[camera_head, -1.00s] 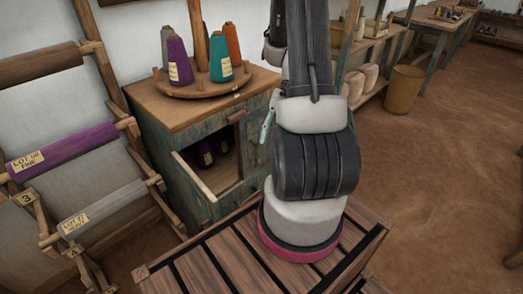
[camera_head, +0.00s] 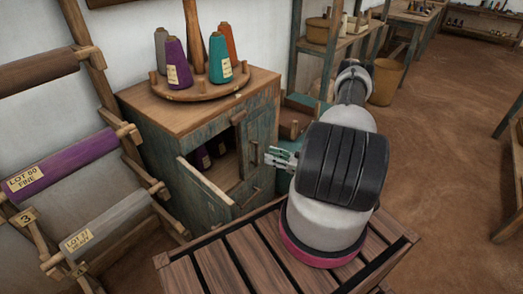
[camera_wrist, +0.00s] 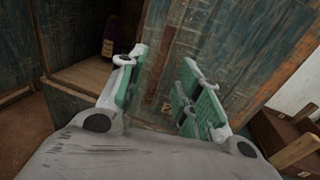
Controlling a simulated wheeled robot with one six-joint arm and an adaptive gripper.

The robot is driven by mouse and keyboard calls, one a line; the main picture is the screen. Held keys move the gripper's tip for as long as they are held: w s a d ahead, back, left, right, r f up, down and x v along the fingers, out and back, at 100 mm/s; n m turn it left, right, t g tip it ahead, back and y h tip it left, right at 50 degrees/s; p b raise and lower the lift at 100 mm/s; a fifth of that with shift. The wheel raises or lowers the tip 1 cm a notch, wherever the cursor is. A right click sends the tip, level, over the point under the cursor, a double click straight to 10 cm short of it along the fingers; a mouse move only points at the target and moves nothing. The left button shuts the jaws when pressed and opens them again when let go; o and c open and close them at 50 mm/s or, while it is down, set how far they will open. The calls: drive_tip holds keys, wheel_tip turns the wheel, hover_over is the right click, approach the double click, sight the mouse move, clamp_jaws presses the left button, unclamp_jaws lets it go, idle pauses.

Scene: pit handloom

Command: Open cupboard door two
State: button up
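The worn teal cupboard (camera_head: 160,140) stands at left centre in the head view. One of its doors (camera_head: 207,183) hangs open to the left, and purple cones show in the dark compartment behind it. To the right of this opening is a closed teal front with a vertical wooden handle (camera_head: 253,157); I cannot read which door it is. My gripper (camera_head: 270,156) is beside this front, empty, its fingers pointing at the cupboard. In the wrist view the two green fingers of my gripper (camera_wrist: 165,85) are spread apart, with teal boards and a brown wooden strip (camera_wrist: 158,70) between them.
A round wooden tray (camera_head: 190,93) with several thread cones sits on the cupboard. A slatted wooden crate top (camera_head: 235,260) lies below my arm. A roller rack (camera_head: 100,110) is at left. Shelves and a tan bin (camera_head: 389,85) stand at the back right.

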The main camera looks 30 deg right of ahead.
drive_tip(key=x, duration=0.7)
drive_tip(key=shift+w+a+r, duration=0.1)
drive_tip(key=shift+w+r, duration=0.3)
drive_tip(key=shift+w, duration=0.05)
clamp_jaws()
